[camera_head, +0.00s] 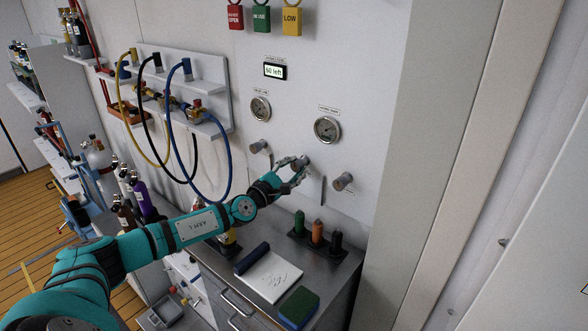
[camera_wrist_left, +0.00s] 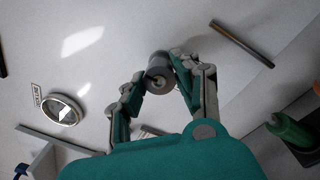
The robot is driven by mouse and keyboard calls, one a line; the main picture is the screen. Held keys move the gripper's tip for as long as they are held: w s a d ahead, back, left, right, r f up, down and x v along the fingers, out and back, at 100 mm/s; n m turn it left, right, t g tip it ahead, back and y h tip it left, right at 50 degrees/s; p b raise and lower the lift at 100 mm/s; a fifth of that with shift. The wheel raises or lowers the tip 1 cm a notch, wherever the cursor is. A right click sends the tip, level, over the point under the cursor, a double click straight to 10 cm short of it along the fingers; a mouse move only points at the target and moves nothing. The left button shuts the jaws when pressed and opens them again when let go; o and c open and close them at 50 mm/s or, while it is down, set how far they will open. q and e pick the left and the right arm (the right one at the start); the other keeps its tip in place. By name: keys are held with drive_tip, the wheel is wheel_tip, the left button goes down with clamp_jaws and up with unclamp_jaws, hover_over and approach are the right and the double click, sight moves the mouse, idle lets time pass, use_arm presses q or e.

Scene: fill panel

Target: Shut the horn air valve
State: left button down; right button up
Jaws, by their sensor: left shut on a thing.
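My left gripper (camera_head: 297,166) is at the middle knob. In the left wrist view, the left gripper's fingers (camera_wrist_left: 159,77) are shut on either side of this grey round knob (camera_wrist_left: 158,66), with its end face showing between them. My right gripper is not in view.
Two round gauges (camera_head: 327,129) and a small display (camera_head: 275,71) sit above the knobs. A thin dark bar (camera_head: 323,191) stands close right of my gripper. Below, a counter holds dark, orange and green-capped items (camera_head: 317,232) and a notepad (camera_head: 268,276). Hoses (camera_head: 219,196) hang at left.

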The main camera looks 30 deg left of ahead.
use_arm(q)
drive_tip(key=c, duration=0.9)
unclamp_jaws()
drive_tip(key=shift+a, duration=0.1)
drive_tip(key=shift+c, duration=0.2)
drive_tip(key=shift+s, duration=0.15)
drive_tip(key=s, duration=1.1)
drive_tip(key=shift+s+a+f, duration=0.2)
drive_tip(key=shift+s+f, duration=0.05)
drive_tip(key=shift+s, duration=0.15)
